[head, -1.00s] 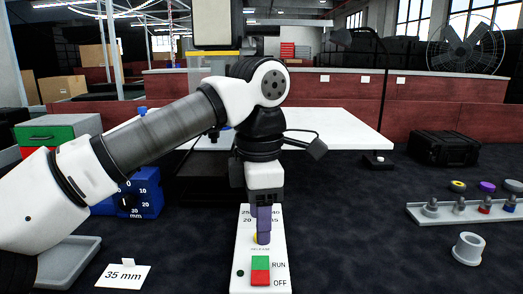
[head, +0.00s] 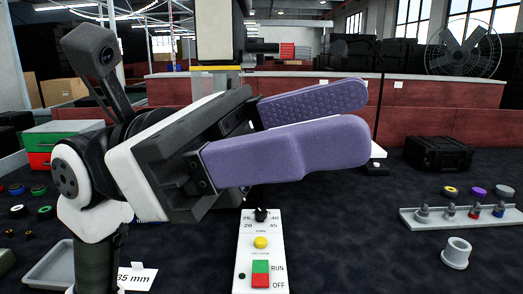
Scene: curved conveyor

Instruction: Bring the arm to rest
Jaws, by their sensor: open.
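My gripper (head: 335,122) is raised close to the head camera and points to the right. Its two purple fingers are apart with nothing between them. It hangs in the air above and behind a white control panel (head: 250,258). The panel carries a black dial (head: 261,215), a yellow button (head: 261,242) and a green and red RUN/OFF switch (head: 261,273). No part of my gripper touches the panel. My arm and gripper hide much of the middle left, including most of the white table behind.
A grey rack (head: 462,217) with several pegs stands at the right, with coloured rings beside it. A white cup (head: 456,252) stands in front. A black case (head: 441,153) is at the back right. A grey tray (head: 55,260) and a "35 mm" card (head: 137,278) are at the lower left.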

